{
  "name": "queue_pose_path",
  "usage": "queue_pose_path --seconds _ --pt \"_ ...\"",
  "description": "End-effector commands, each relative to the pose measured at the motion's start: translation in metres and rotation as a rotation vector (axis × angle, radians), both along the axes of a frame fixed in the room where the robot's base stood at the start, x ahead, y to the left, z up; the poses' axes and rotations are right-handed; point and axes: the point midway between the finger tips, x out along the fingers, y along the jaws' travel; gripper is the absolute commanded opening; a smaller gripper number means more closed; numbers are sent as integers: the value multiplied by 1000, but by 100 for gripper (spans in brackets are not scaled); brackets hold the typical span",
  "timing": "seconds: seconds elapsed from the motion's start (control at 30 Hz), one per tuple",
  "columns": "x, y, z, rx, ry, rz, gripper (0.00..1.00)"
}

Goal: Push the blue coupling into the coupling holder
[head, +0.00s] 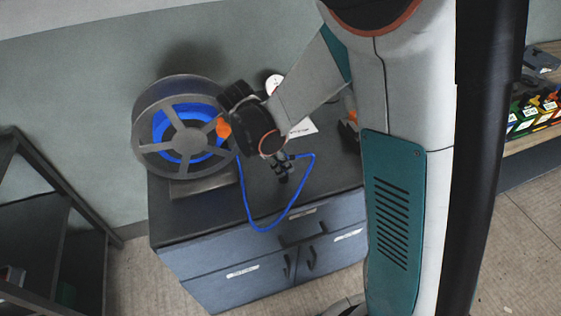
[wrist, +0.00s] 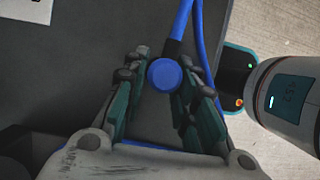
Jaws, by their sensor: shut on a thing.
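The blue coupling (wrist: 164,74) shows as a round blue end between my fingertips in the wrist view, with a black sleeve and blue hose running from it to the top edge. My gripper (wrist: 161,78) is shut on it. In the head view my gripper (head: 283,172) points down over the front part of the dark cabinet top, and the coupling is too small there to make out clearly. The blue hose (head: 265,229) loops from the reel down past the cabinet's front edge and up to my gripper. I cannot make out the coupling holder for certain in either view.
A grey hose reel (head: 190,141) stands on the left of the cabinet top (head: 330,175). A white sheet (head: 303,128) lies behind my gripper. A dark and orange object (head: 350,125) is partly hidden by my arm. A dark rack (head: 35,245) stands left.

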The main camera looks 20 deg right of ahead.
Motion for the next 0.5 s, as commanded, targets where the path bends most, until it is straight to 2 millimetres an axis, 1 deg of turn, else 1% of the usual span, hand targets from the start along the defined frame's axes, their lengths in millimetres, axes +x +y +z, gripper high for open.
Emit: queue_pose_path --seconds 0.2,0.23,0.27,0.3,0.5 --pt "0 0 -5 0 0 0 0" --pt "0 0 -4 0 0 0 33" --pt "0 0 -4 0 0 0 39" --pt "0 0 -4 0 0 0 48" --pt "0 0 -4 0 0 0 49"
